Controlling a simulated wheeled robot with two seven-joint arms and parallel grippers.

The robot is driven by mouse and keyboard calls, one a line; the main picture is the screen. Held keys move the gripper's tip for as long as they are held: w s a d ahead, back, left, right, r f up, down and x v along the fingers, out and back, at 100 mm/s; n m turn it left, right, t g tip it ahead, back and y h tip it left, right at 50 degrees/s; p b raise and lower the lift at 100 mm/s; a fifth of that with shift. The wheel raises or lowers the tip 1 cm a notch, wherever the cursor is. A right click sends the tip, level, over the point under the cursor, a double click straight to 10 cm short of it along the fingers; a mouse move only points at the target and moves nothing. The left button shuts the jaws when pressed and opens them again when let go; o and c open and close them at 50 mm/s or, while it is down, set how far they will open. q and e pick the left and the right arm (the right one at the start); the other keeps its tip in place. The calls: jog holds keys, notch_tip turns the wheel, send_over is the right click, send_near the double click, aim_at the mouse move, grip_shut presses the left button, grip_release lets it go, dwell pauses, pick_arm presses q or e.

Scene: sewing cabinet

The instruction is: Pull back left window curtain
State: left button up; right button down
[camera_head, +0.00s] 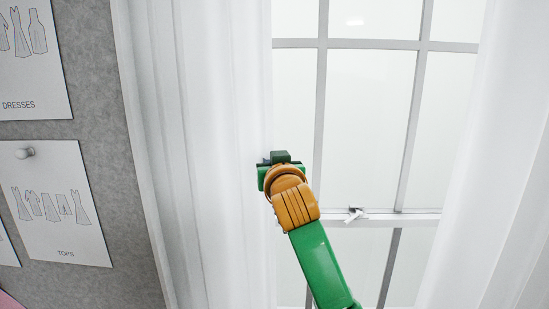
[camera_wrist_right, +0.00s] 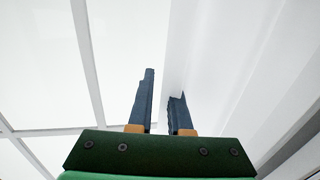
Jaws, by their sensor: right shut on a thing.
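The left window curtain (camera_head: 205,130) is white and hangs in vertical folds along the left side of the window. Its inner edge reaches my right gripper (camera_head: 270,160). In the wrist view the curtain (camera_wrist_right: 225,60) fills the right side, and its edge runs down between the two dark blue fingers (camera_wrist_right: 160,108). My right gripper is shut on that edge, with a narrow space showing between the fingers. The gripped cloth is partly hidden by the fingers. My left gripper is not in view.
The window (camera_head: 365,110) with white bars is uncovered between the curtains. A latch (camera_head: 354,214) sits on its middle rail. The right curtain (camera_head: 495,170) hangs at the right. A grey board (camera_head: 95,70) with pinned garment sheets is on the left wall.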

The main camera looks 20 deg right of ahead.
jog(key=shift+r, duration=0.1)
jog(key=c, duration=1.1)
grip_release()
jog(key=shift+o, duration=1.2)
jog(key=shift+w+a, duration=0.1)
jog(key=shift+a, duration=0.1)
jog(key=shift+w+a, duration=0.1)
jog(key=s+b, duration=0.3)
jog(key=s, duration=0.4)
jog(key=shift+a+b, duration=0.3)
jog(key=shift+a, duration=0.05)
